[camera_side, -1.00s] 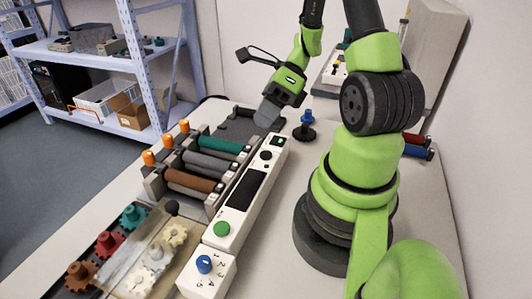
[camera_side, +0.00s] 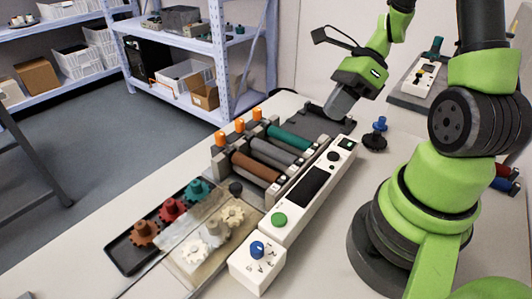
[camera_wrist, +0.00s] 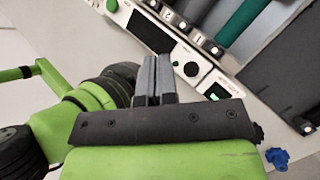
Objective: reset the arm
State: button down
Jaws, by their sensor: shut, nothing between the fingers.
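My gripper (camera_side: 334,108) is in the air over the back end of the printer, near the black plate (camera_side: 328,136). In the wrist view the two grey fingers of my gripper (camera_wrist: 155,62) are together with nothing between them. The fingers point toward the white control panel (camera_side: 312,190), which also shows in the wrist view (camera_wrist: 150,25). I cannot tell the exact height above it.
Teal, grey and brown rollers (camera_side: 256,167) stand beside the panel. A blue-topped black piece (camera_side: 376,136) stands right of the gripper. A tray (camera_side: 123,255) holds coloured gears at the front left. A shelf (camera_side: 190,95) stands behind the table.

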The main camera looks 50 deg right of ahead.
jog(key=s+a+r+n+t+h, duration=0.2)
jog(key=a+r+n, duration=0.3)
jog(key=n, duration=0.7)
jog(key=s+a+r+n+t+h, duration=0.2)
jog(key=a+r+n, duration=0.4)
jog(key=r+n, duration=0.4)
jog(key=shift+s+n+h, duration=0.55)
jog(key=shift+n+h, duration=0.15)
jog(key=shift+n, duration=0.5)
jog(key=shift+a+r, duration=0.1)
